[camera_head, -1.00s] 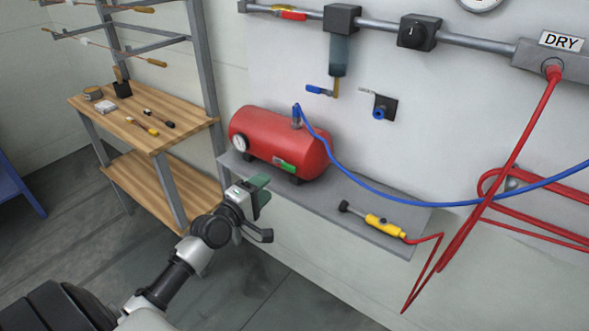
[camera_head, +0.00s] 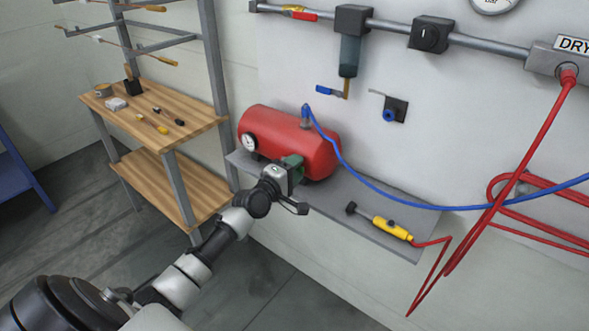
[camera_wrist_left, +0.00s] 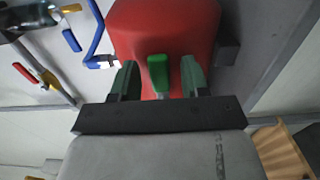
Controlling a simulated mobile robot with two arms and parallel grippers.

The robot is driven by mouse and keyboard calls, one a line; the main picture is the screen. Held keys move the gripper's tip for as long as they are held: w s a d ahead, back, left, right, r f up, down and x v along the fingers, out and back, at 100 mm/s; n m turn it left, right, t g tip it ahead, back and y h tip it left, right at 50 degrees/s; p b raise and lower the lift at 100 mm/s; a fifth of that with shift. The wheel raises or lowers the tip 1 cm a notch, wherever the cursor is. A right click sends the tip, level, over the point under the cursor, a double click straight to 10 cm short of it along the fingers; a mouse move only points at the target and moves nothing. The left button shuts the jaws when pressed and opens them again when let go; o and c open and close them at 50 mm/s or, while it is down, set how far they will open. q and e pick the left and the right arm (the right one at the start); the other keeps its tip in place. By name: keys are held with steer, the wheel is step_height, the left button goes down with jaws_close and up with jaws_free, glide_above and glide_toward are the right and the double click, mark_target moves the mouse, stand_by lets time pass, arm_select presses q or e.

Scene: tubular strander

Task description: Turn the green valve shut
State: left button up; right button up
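The green valve handle (camera_wrist_left: 158,74) shows in the left wrist view at the near face of the red tank (camera_head: 290,140). The tank also fills the top middle of the left wrist view (camera_wrist_left: 165,25). My left gripper (camera_head: 294,165) is at the tank's front lower side. In the left wrist view its two dark green fingers (camera_wrist_left: 159,82) are open, one on each side of the handle, with a gap visible on both sides. In the head view the gripper hides the valve. My right gripper is not in view.
The tank sits on a grey wall shelf (camera_head: 350,212) with a yellow tool (camera_head: 390,229). A blue hose (camera_head: 375,192) and a red hose (camera_head: 510,180) hang nearby. A wooden workbench (camera_head: 150,105) stands left. Wall valves and pipes are above.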

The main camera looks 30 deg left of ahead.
arm_select(q)
jaws_close()
